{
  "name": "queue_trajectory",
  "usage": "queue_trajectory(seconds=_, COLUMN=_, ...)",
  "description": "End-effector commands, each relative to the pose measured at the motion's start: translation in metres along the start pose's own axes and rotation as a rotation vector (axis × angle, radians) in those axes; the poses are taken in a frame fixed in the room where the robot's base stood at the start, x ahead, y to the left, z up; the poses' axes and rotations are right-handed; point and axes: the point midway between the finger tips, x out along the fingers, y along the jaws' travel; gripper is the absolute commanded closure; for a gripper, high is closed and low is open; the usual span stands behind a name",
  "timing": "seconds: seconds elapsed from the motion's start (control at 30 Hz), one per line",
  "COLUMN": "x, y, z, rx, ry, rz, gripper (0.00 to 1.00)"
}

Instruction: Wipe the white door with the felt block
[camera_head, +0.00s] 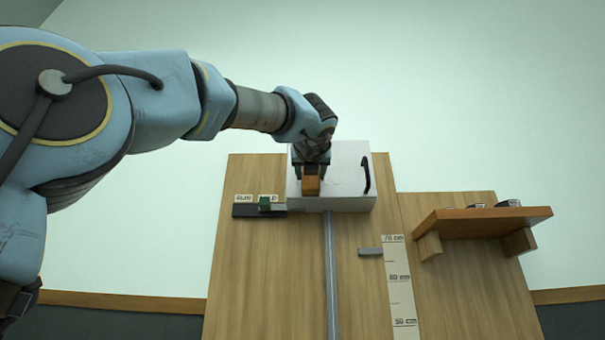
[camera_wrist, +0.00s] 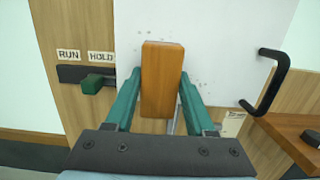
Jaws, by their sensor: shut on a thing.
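The white door (camera_head: 345,180) is the front of a white box high on a wooden panel, with a black handle (camera_head: 366,175) at its right. In the wrist view the door (camera_wrist: 215,40) carries small reddish specks around the middle. My gripper (camera_head: 311,176) is in front of the door's left half. Its green fingers (camera_wrist: 157,100) are shut on an orange-brown block (camera_wrist: 162,75), which looks like the felt block's wooden body. Its far face is hidden, so I cannot tell whether it touches the door.
A slider with a green knob (camera_wrist: 92,84) sits left of the door under RUN and HOLD labels. A grey pipe (camera_head: 331,270) runs down below the door. A scale strip (camera_head: 400,285), a grey peg (camera_head: 370,252) and a wooden shelf (camera_head: 480,222) with small dark items are to the right.

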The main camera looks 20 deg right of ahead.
Motion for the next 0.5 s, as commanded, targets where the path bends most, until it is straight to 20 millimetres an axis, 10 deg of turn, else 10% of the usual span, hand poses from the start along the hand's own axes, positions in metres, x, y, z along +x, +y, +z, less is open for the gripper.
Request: queue_trajectory(seconds=0.5, x=0.002, y=-0.029, z=-0.001, rx=0.0, ry=0.0, rz=-0.002, gripper=0.9)
